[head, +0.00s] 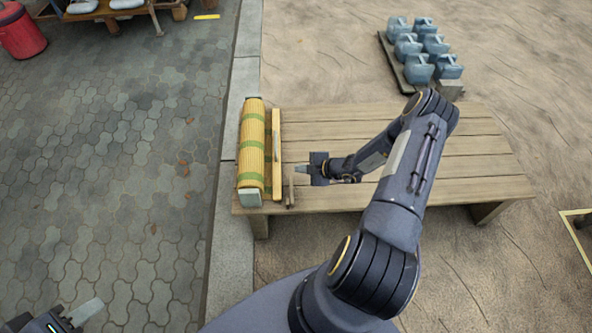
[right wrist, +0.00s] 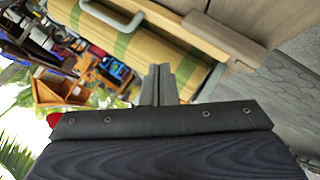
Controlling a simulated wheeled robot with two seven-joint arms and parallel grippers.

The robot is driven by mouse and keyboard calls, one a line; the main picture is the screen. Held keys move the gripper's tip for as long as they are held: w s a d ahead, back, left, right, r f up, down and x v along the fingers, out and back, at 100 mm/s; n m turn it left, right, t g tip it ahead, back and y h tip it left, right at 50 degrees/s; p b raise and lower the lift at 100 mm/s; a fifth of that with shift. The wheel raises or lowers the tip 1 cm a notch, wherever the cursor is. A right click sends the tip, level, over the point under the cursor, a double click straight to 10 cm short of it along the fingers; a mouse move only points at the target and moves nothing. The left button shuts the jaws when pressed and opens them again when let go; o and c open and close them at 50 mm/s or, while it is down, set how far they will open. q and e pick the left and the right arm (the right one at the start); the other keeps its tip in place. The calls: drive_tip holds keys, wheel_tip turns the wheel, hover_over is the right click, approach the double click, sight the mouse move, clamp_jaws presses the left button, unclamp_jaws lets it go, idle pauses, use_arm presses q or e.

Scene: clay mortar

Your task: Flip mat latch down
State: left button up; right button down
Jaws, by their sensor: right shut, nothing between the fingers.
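A rolled yellow mat with green stripes (head: 252,150) lies along the left end of a wooden bench. It also shows in the right wrist view (right wrist: 150,50). A wooden bar (head: 276,150) stands along its right side. A small brown upright piece (head: 290,188) is near the bar's front end; I cannot tell if it is the latch. A curved grey handle (right wrist: 120,24) shows beside the mat in the right wrist view. My right gripper (head: 299,170) is shut and empty, just right of the bar. My left gripper (head: 88,312) is low at left, its opening unclear.
A stone curb (head: 232,230) and grey paving lie left. A red bucket (head: 20,35) is at the far left.

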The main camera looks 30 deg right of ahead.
drive_tip(key=s+d+r+p, duration=0.1)
drive_tip(key=s+d+r, duration=0.1)
drive_tip(key=d+r, duration=0.2)
drive_tip(key=shift+s+d+r, duration=0.15)
drive_tip(key=shift+s+r, duration=0.25)
drive_tip(key=shift+r, duration=0.15)
drive_tip(key=shift+r, duration=0.1)
drive_tip(key=a+r+n+g+y, duration=0.1)
drive_tip(key=a+r+n, duration=0.4)
drive_tip(key=r+n, duration=0.5)
drive_tip(key=a+r+n+g+y, duration=0.2)
drive_tip(key=a+r+n, duration=0.3)
drive_tip(key=r+n, duration=0.45)
drive_tip(key=s+a+r+n+g+h, duration=0.1)
drive_tip(key=s+a+r+n, duration=0.25)
drive_tip(key=r+n, duration=0.3)
drive_tip(key=s+a+r+n+g, duration=0.1)
drive_tip(key=s+a+r+n, duration=0.3)
drive_tip(key=n, duration=0.4)
drive_tip(key=s+a+r+n+t+h, duration=0.1)
drive_tip(key=s+a+r+n+h, duration=0.1)
drive_tip(key=s+n, duration=0.75)
drive_tip(key=s+a+r+n+h, duration=0.15)
drive_tip(key=s+n, duration=0.45)
drive_tip(key=n, duration=0.6)
wheel_tip(320, 180, up, 18)
drive_tip(key=p, duration=1.7)
drive_tip(key=shift+w+d, duration=0.15)
drive_tip(key=shift+w, duration=0.2)
